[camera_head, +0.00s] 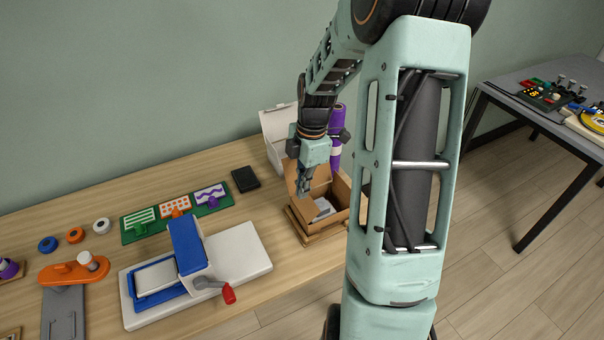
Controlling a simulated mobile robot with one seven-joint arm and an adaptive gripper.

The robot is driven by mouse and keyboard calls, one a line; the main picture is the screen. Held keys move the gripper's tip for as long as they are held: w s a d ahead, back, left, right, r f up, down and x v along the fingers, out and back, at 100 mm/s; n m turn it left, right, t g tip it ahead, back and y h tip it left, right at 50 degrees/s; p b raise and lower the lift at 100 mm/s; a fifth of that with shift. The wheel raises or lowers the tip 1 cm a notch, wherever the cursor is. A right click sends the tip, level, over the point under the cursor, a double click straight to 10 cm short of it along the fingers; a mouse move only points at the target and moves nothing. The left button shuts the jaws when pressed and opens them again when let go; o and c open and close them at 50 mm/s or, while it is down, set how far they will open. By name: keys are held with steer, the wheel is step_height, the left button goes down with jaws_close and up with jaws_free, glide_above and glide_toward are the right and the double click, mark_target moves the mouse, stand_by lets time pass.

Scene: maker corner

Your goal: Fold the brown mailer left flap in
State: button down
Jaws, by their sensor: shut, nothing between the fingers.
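The brown mailer (325,232) is an open cardboard box on the right part of the wooden table, partly hidden behind my arm. A flap (292,177) stands up at its left side, next to my gripper. Other brown flaps show at its right and front. A light grey item (322,209) lies inside the box. My gripper (304,194) is shut and empty, pointing down at the box's left side close to the raised flap. I cannot tell whether it touches the flap.
A white open box (280,128) and a purple roll (337,122) stand behind the mailer. A press with a blue head (187,249) and red-knobbed crank stands to the left. A black block (245,179) and a green board (136,226) lie farther back. Bare tabletop shows between them.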

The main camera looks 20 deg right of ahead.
mark_target(310, 199)
steer(key=shift+d+f, duration=1)
steer(key=shift+f, duration=0.05)
steer(key=shift+d+f+y+p, duration=0.15)
steer(key=shift+d+y+p, duration=0.25)
steer(key=shift+y+p, duration=0.3)
steer(key=shift+d+f+y, duration=0.2)
steer(key=shift+y, duration=0.3)
steer(key=shift+d+f+y, duration=0.3)
steer(key=shift+d+y, duration=0.05)
steer(key=shift+y, duration=0.25)
steer(key=f+y+b, duration=0.1)
steer(key=d+y, duration=0.1)
steer(key=y, duration=0.1)
steer(key=shift+w+d+f+b, duration=0.1)
steer(key=shift+f+b, duration=0.25)
steer(key=shift+b, duration=0.05)
steer(key=shift+d+f+b, duration=0.1)
steer(key=shift+f+b, duration=0.05)
steer(key=shift+b, duration=0.15)
steer(key=shift+f, duration=0.1)
